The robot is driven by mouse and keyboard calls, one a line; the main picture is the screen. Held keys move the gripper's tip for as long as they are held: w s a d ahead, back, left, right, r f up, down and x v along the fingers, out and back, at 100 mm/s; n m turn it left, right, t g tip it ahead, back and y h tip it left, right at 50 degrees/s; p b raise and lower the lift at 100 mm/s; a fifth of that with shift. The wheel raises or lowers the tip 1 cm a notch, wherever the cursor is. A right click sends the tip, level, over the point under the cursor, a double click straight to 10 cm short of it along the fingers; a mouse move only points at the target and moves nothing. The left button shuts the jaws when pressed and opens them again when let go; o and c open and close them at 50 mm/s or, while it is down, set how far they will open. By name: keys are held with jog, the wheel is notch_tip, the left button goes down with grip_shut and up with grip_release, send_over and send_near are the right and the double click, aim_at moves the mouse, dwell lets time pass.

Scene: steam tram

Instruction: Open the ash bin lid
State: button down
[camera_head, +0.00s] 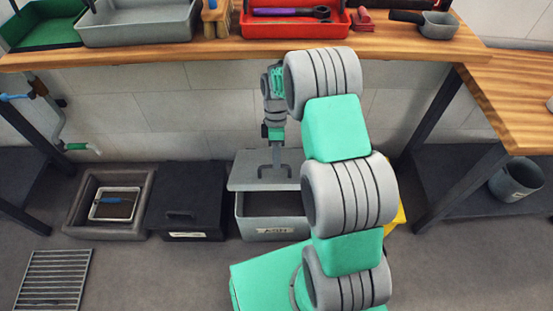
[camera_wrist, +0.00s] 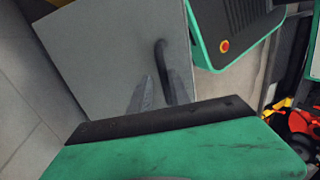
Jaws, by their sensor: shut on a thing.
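The grey ash bin (camera_head: 272,230), with an ASH label on its front, stands on the floor under the workbench. Its flat grey lid (camera_head: 243,178) is raised at the front and tilted up toward the back, and a dark gap shows between lid and bin. My gripper (camera_head: 277,166) is at the lid's top, shut on the lid handle. In the wrist view the lid (camera_wrist: 105,50) fills the upper left. The dark bent handle (camera_wrist: 163,62) runs down between the fingers of my gripper (camera_wrist: 162,88). My arm hides the bin's right side in the head view.
A black lidded box (camera_head: 186,200) stands close to the bin's left, with a grey-brown tray (camera_head: 78,205) beyond it. The wooden workbench (camera_head: 220,52) overhangs behind. A yellow thing (camera_head: 399,217) shows partly behind my arm. A floor grate (camera_head: 53,280) lies at the front left.

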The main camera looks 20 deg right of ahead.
jog(key=shift+w+d, duration=0.15)
jog(key=shift+w, duration=0.35)
jog(key=c, duration=1.5)
grip_release()
jog(key=shift+w+f, duration=0.1)
jog(key=shift+f, duration=0.1)
jog(key=shift+o, duration=0.2)
jog(key=shift+r, duration=0.1)
